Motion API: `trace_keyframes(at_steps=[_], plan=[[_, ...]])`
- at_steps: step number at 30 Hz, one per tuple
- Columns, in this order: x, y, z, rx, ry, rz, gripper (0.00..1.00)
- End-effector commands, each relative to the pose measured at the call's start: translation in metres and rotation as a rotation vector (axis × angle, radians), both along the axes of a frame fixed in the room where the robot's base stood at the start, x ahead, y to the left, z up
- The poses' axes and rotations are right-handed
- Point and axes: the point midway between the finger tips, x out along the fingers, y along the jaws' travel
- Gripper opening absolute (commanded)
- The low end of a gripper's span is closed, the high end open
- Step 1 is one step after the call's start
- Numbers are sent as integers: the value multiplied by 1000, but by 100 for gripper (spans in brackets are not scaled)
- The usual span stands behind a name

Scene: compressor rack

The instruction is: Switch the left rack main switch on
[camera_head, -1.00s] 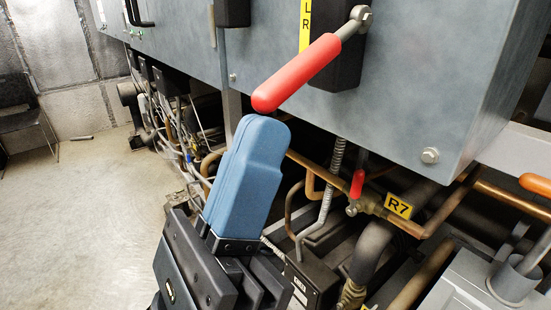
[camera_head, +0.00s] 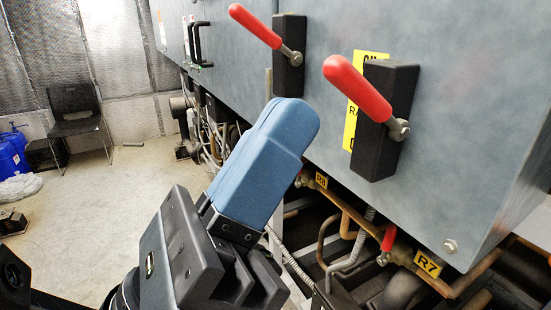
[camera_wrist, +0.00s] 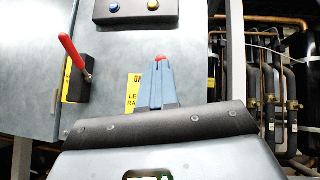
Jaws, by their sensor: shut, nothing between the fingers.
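The left rack main switch has a black housing (camera_head: 385,120) on the grey cabinet, with a red handle (camera_head: 358,88). The handle slants up and out to the left from its pivot. A yellow label beside it starts with "ON" at the top; in the wrist view the label (camera_wrist: 132,97) also shows "LE" and "RA". My gripper (camera_head: 295,112) has blue fingers, shut and empty, below and left of the handle in the head view. A gap shows between them there. In the wrist view the fingers (camera_wrist: 160,72) hide most of this switch; only a red tip (camera_wrist: 160,58) shows.
A second red-handled switch (camera_head: 257,25) sits farther left, its handle also slanting up. Pipes and a small red valve handle (camera_head: 389,237) lie below the cabinet. A chair (camera_head: 77,115) stands far left.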

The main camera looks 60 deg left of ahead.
Motion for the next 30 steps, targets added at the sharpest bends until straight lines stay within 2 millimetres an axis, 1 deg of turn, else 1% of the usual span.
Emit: trace_keyframes(at_steps=[1, 3, 12, 18, 30], plan=[[1, 0, 8, 1, 0, 0, 0], [2, 0, 13, 2, -1, 1, 0], [7, -1, 29, 1, 0, 1, 0], [9, -1, 33, 1, -1, 1, 0], [9, -1, 33, 1, 0, 1, 0]])
